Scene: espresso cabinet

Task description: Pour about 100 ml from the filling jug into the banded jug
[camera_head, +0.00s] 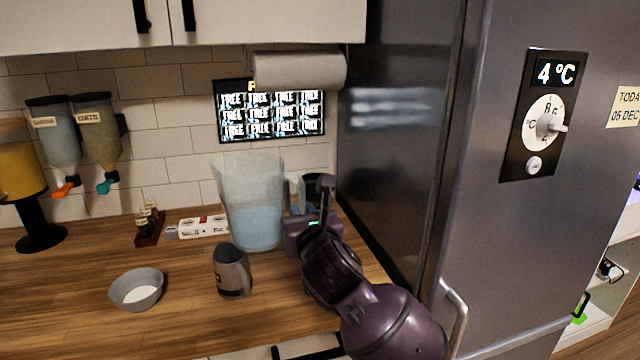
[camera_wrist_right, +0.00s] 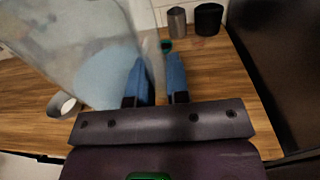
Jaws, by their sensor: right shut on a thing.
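The filling jug (camera_head: 252,185) is a large clear jug with pale blue liquid in its lower part. It is close to upright over the counter; I cannot tell whether its base touches. It fills the upper left of the right wrist view (camera_wrist_right: 75,45). My right gripper (camera_head: 308,205) is at its right side, shut on its handle; the blue fingers (camera_wrist_right: 160,70) show in the wrist view. The banded jug (camera_head: 232,272), small and grey with a dark band, stands upright on the counter in front of the filling jug. My left gripper is not in view.
A grey bowl (camera_head: 137,290) with white contents sits at the left front. A small bottle rack (camera_head: 150,225) and a white strip (camera_head: 203,228) lie behind. Dispensers (camera_head: 75,135) hang on the wall. The fridge (camera_head: 400,130) closes off the right. Counter is clear between bowl and banded jug.

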